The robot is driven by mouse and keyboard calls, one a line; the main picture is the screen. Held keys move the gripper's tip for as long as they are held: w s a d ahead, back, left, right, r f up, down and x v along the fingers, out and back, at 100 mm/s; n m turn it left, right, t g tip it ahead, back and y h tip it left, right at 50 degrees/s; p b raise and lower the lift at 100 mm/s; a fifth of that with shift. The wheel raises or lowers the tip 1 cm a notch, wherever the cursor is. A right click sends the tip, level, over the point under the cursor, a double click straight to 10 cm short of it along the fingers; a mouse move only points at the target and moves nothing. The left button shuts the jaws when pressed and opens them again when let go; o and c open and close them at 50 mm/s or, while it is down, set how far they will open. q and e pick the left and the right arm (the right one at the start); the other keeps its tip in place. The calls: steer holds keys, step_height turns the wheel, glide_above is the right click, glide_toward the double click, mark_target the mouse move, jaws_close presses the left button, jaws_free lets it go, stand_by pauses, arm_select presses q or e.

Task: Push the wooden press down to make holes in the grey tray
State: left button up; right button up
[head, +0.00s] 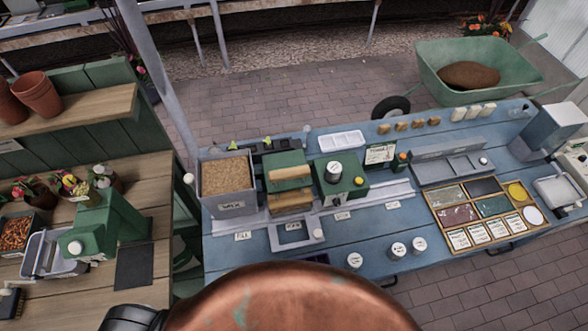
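A wooden block (289,174) sits in a green stand at the middle left of the blue bench, with another wooden piece (291,200) just below it; these look like the wooden press. A small grey tray (276,238) lies on the bench in front of them, towards me. The wood pieces and the tray look apart in the picture. Any holes in the tray are too small to tell. Neither gripper shows. A large copper-coloured rounded surface covers the bottom middle and hides the near edge of the bench.
A soil-filled bin (227,177) stands left of the press, and a green machine (338,186) stands right of it. White-topped jars (397,251) stand near the front edge. A divided wooden tray (452,192) lies right. A wooden table (150,262) stands left.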

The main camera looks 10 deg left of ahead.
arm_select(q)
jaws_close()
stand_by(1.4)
